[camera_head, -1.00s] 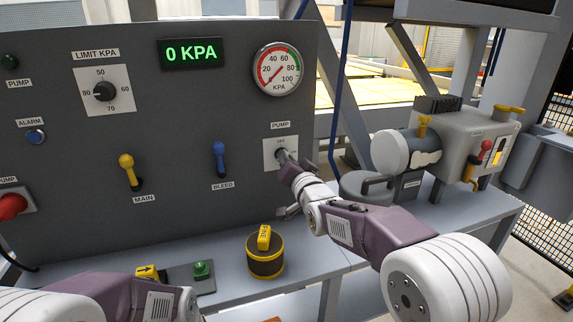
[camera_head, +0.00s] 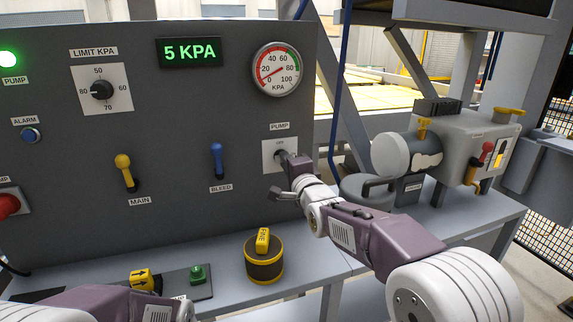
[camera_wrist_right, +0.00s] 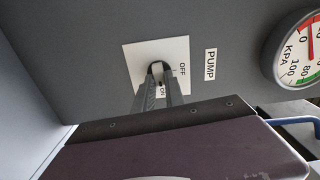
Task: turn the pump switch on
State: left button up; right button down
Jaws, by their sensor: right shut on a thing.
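The display (camera_head: 190,52) reads 5 KPA, and the pump lamp (camera_head: 8,58) glows green. My left arm shows at the bottom left; its gripper is not in view.
The MAIN yellow lever (camera_head: 125,172) and BLEED blue lever (camera_head: 217,160) stand left of the switch. The round gauge (camera_head: 277,69) is above it. The pump machine (camera_head: 440,145) stands at the right.

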jog(key=shift+m, duration=0.6)
jog(key=shift+f, duration=0.1)
jog(key=c, duration=1.4)
grip_release()
jog(key=v, duration=0.9)
